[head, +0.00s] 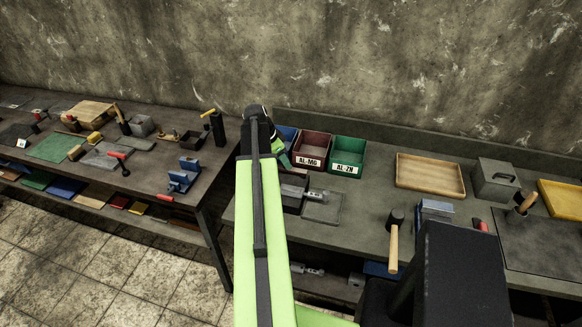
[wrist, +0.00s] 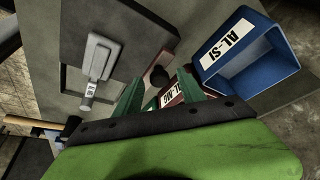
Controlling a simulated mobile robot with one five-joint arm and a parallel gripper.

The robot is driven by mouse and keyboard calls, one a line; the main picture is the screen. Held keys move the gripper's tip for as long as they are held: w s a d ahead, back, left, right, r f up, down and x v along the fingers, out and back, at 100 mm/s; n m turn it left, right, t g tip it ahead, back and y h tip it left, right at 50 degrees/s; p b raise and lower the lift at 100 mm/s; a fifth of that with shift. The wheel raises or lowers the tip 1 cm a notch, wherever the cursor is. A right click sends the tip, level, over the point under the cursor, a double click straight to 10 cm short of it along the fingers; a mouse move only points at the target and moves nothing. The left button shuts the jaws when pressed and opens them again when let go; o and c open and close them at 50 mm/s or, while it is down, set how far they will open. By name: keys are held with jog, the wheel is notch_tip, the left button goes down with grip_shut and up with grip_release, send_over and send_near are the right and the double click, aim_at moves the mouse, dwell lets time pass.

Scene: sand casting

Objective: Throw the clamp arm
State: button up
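My gripper (wrist: 160,78) has its two green fingers spread apart. A dark rounded knob (wrist: 158,75) shows between the fingertips in the wrist view, with gaps on both sides; it may be the end of the clamp arm, but I cannot tell. The rest of it is hidden by the gripper. In the head view my arm covers this spot, and only part of my gripper (head: 278,150) shows, beside the bins. A toggle-like piece with a red handle (head: 118,155) lies on the left bench, too small to identify surely.
The blue AL-SI bin (wrist: 255,55) and the red AL-MG bin (wrist: 175,95) are close to the fingers. A grey labelled piece (wrist: 97,58) lies on a dark plate. A green AL-ZN bin (head: 348,157), wooden tray (head: 430,188) and mallet (head: 393,245) are further right.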

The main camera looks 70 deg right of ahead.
grip_shut()
jog(key=shift+a+n, duration=0.3)
jog(key=shift+n, duration=0.2)
jog(key=shift+s+a+n+t, duration=0.1)
jog(key=shift+a+n+t, duration=0.2)
jog(key=shift+n, duration=0.1)
jog(key=shift+a+n, duration=0.25)
jog(key=shift+n, duration=0.25)
